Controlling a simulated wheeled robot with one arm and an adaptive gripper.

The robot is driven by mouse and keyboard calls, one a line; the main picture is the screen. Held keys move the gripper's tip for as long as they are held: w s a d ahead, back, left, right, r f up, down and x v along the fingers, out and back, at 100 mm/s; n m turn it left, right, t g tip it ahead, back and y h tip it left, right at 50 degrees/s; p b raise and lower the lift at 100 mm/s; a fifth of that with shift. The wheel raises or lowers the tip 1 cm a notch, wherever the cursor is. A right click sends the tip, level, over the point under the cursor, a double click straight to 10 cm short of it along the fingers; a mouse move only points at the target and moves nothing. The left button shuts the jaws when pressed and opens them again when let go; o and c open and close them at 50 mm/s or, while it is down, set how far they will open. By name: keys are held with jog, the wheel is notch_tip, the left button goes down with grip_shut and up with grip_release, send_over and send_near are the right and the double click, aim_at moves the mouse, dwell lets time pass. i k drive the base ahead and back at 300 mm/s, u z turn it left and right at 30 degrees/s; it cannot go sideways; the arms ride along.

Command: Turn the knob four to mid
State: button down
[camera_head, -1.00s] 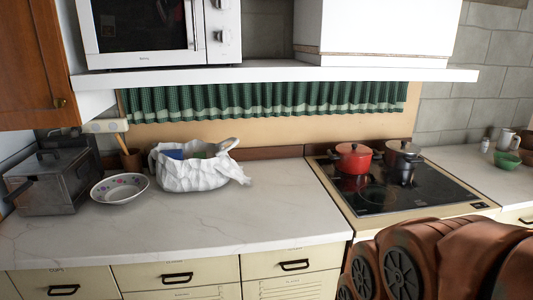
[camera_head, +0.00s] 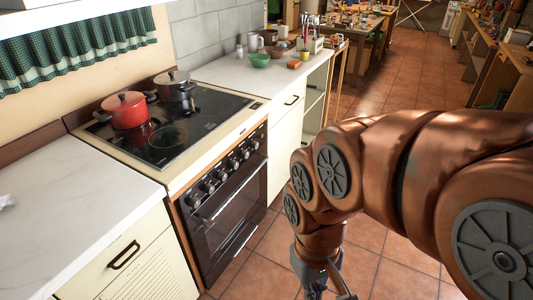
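The stove (camera_head: 175,180) stands in the counter row at left of centre. A slanted row of several dark knobs (camera_head: 221,174) runs along its front panel, above the oven door (camera_head: 228,215). The knobs are small here, and I cannot read their markings or settings. My gripper (camera_head: 325,290) hangs below the arm at the bottom edge, to the right of the oven front and apart from it. Its fingertips are cut off by the frame edge, so I cannot tell if it is open or shut.
A red pot (camera_head: 125,112) and a grey pot (camera_head: 173,86) stand on the black cooktop. A white drawer cabinet (camera_head: 130,265) is left of the stove, another (camera_head: 287,140) right. A green bowl (camera_head: 260,60) is on the right counter. Tiled floor (camera_head: 275,240) lies clear before the oven.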

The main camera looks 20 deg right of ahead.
aim_at(234, 164)
jog(key=z, duration=0.1)
jog(key=k, duration=0.5)
jog(key=u, duration=1.55)
jog(key=i, duration=1.3)
jog(key=z, duration=1.55)
